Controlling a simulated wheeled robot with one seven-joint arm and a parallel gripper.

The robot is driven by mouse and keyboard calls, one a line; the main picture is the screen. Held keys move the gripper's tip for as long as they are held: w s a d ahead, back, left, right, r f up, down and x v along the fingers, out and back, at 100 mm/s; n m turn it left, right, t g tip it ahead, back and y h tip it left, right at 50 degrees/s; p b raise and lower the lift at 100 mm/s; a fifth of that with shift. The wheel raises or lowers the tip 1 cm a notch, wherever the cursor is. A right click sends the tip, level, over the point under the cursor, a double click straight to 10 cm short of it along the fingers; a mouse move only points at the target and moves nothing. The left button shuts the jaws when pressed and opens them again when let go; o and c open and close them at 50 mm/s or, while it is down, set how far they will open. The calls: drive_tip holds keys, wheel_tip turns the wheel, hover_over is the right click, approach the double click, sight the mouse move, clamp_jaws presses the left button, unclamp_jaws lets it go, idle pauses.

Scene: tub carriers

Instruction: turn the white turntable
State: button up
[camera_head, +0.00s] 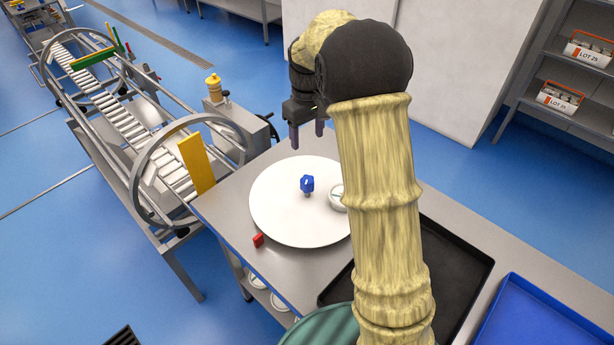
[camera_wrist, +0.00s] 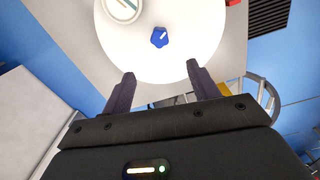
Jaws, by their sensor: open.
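The white turntable (camera_head: 290,218) is a flat round disc on the grey bench. A blue knob-like piece (camera_head: 307,184) stands near its middle, and a round white dish (camera_head: 337,194) sits on its right part, partly hidden by my arm. In the wrist view the turntable (camera_wrist: 195,50) fills the top middle, with the blue piece (camera_wrist: 160,37) and the dish (camera_wrist: 122,8) on it. My gripper (camera_head: 307,142) is open and empty, with its fingers pointing down near the turntable's far edge. The fingers (camera_wrist: 158,80) also show in the wrist view, apart, with the turntable's rim between them.
A small red block (camera_head: 258,240) lies on the bench beside the turntable's near left edge. A black tray (camera_head: 455,262) and a blue tray (camera_head: 545,315) are at the right. A roller conveyor with metal hoops (camera_head: 150,165) and a yellow plate (camera_head: 196,163) stand at the left.

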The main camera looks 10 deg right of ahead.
sight(307, 179)
idle(0.4)
wheel_tip(307, 179, down, 17)
drive_tip(key=p, duration=0.3)
drive_tip(key=shift+f, duration=0.15)
clamp_jaws()
idle(0.4)
